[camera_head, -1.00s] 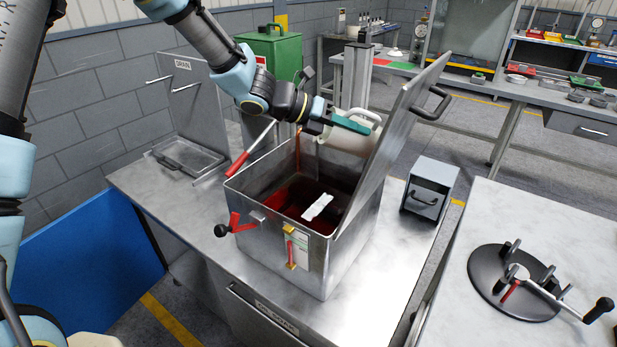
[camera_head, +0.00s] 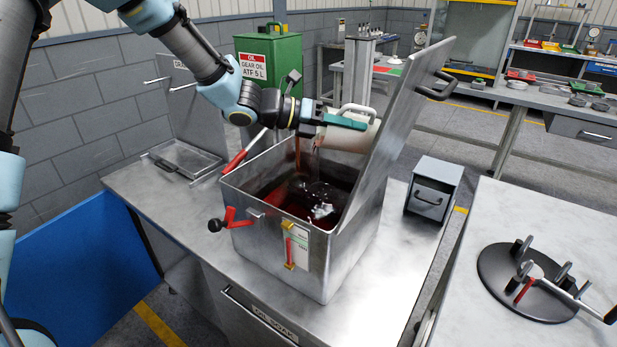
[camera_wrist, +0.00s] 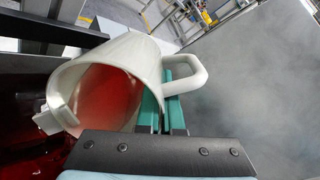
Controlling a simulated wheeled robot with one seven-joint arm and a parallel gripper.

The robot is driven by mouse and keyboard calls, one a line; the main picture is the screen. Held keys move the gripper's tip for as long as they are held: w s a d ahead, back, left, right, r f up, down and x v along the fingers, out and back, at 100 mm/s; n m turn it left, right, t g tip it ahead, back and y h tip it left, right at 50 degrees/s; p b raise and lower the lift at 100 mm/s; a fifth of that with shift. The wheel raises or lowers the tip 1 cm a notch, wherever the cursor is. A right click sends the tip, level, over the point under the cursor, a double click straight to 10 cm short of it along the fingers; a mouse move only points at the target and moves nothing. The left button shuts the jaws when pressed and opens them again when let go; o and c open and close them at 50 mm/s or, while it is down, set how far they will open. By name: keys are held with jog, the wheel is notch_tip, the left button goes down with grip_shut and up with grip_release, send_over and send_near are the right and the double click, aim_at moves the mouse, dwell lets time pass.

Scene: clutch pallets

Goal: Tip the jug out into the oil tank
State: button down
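The white jug (camera_head: 347,138) is tipped on its side above the open steel oil tank (camera_head: 280,250), its mouth toward the left. My gripper (camera_head: 345,121) has its teal fingers shut on the jug's handle (camera_wrist: 198,72). A thin reddish-brown stream (camera_head: 298,152) falls from the mouth side into the tank. Dark red oil (camera_head: 290,200) lies in the tank, its surface rippled. In the wrist view the jug (camera_wrist: 125,55) shows its open mouth and red-coated inside. How much oil is left in it I cannot tell.
The tank's lid (camera_head: 395,135) stands open, tilted, close to the right of the jug. A red-handled lever (camera_head: 243,152) sticks up at the tank's left rim. A small grey drawer box (camera_head: 433,190) stands right of the tank. A green oil cabinet (camera_head: 270,62) is behind.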

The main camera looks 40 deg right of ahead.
aim_at(340, 147)
jog(key=shift+d+f+b, duration=0.15)
jog(key=shift+f+b, duration=0.2)
jog(key=shift+b, duration=0.55)
jog(key=shift+w+a+f+g+h+b, duration=0.1)
jog(key=shift+a+f+g+h+b, duration=0.25)
jog(key=shift+b, duration=0.5)
jog(key=shift+w+a+f+g+h+b, duration=0.15)
jog(key=shift+f+h+b, duration=0.35)
jog(key=shift+b, duration=0.3)
jog(key=shift+w+a+f+g+h+b, duration=0.1)
jog(key=shift+f+g+h+b, duration=0.15)
jog(key=shift+f+b, duration=0.45)
jog(key=shift+w+a+r+g+h+b, duration=0.35)
jog(key=shift+a+r+h+b, duration=0.15)
jog(key=shift+r+h, duration=0.2)
jog(key=shift+r, duration=0.15)
dwell(0.4)
